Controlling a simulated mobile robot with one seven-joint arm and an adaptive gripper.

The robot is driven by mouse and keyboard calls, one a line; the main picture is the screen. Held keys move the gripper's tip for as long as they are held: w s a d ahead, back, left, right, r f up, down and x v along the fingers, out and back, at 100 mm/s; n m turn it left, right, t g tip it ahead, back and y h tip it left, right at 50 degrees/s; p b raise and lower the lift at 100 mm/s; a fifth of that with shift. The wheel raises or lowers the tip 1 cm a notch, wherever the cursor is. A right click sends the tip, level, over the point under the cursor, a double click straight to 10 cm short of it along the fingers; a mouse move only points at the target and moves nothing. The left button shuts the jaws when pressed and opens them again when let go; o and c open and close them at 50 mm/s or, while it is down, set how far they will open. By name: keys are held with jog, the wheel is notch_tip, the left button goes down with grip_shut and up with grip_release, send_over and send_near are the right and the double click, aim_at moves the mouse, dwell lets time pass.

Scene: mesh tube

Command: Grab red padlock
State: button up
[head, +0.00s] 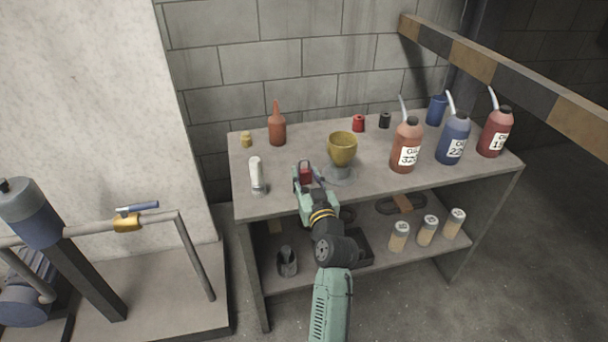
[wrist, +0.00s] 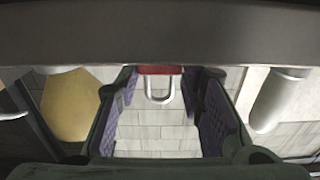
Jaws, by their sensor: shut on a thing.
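The red padlock (head: 306,174) is at my gripper (head: 307,177), near the front edge of the tabletop. In the wrist view the padlock's red body (wrist: 160,70) and silver shackle (wrist: 160,91) show between the two finger pads of my gripper (wrist: 163,76). The fingers are shut on it. Most of its body is hidden in the wrist view by a dark band across the top. I cannot tell whether the padlock touches the tabletop.
A yellow cup (head: 342,149) on a grey base stands close right of my gripper. A white cylinder (head: 257,175) stands to its left. Oil bottles (head: 406,147) stand farther right. A striped beam (head: 500,68) crosses the back right. The lower shelf (head: 318,278) holds several cans.

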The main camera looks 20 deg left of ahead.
jog(key=c, duration=0.4)
